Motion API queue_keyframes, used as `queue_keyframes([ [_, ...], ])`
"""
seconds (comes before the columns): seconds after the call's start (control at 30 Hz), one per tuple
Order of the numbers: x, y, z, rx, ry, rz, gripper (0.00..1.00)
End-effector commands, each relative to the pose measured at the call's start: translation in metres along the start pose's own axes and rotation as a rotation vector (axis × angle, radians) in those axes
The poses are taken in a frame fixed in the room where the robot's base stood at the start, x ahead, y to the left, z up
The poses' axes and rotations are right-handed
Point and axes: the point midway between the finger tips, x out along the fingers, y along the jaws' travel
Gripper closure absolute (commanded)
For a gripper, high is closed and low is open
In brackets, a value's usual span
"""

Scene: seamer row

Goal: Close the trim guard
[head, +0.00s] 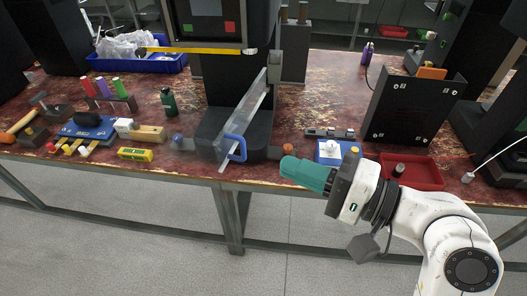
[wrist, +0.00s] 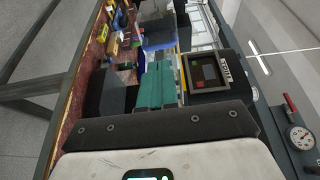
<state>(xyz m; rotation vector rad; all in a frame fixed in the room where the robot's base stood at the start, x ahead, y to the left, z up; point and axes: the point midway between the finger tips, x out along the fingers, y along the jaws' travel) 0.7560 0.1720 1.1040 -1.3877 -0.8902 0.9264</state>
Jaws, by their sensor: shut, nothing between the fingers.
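The trim guard (head: 250,108) is a clear panel on the dark machine in the middle of the table. It stands out from the machine towards me and shows nearly edge-on in the head view. Its blue loop handle (head: 234,148) is at the lower front edge. My gripper (head: 285,165) has teal fingers, closed together and empty. It is to the right of the handle and apart from it, near the table's front edge. The teal fingers also show in the wrist view (wrist: 156,85), pointing towards the machine. I cannot clearly make out the guard in the wrist view.
A blue tray block (head: 329,153) and red tray (head: 415,172) are beside my wrist. A black panel (head: 412,108) stands behind them. Tools, a yellow box (head: 135,154) and a blue bin (head: 160,63) are at left. Open floor lies before the table.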

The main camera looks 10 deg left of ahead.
Motion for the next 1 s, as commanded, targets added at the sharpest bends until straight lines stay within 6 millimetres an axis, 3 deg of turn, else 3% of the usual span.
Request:
queue_keyframes([
  [0.2,0.039,-0.001,0.001,0.001,-0.003,0.000,1.00],
  [0.4,0.058,0.000,0.000,0.000,0.000,0.002,1.00],
  [1.0,0.067,-0.001,0.001,0.001,0.010,0.002,1.00],
])
